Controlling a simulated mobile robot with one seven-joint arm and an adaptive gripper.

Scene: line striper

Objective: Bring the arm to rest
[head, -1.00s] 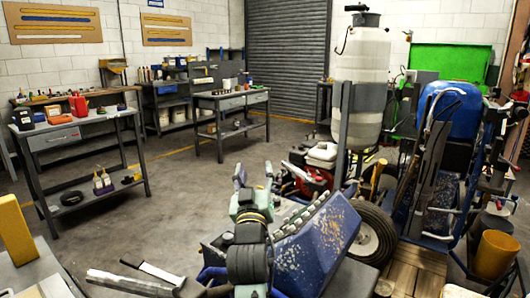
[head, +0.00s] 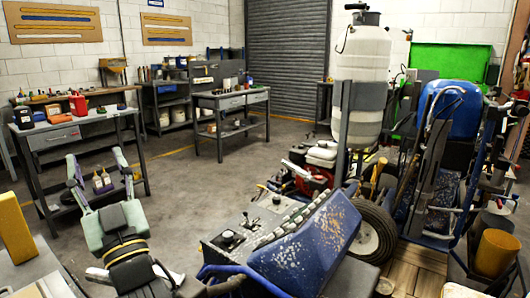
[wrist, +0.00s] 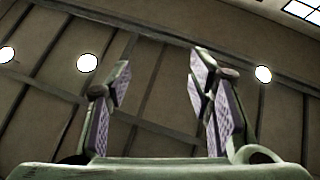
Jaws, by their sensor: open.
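My gripper (head: 97,168) is at the lower left of the head view, with its two pale green fingers apart and pointing up and away. Nothing is between the fingers. In the wrist view my gripper (wrist: 160,85) is also open and empty, with the ceiling and its round lamps behind it. In the head view the gripper overlaps part of the left workbench; I cannot tell the exact distance between them.
The line striper's blue speckled cover (head: 318,240) and control panel (head: 238,232) stand right of my gripper. A grey workbench (head: 60,137) is at left. A yellow block (head: 16,232) stands at the left edge. Open floor (head: 185,185) lies in the middle.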

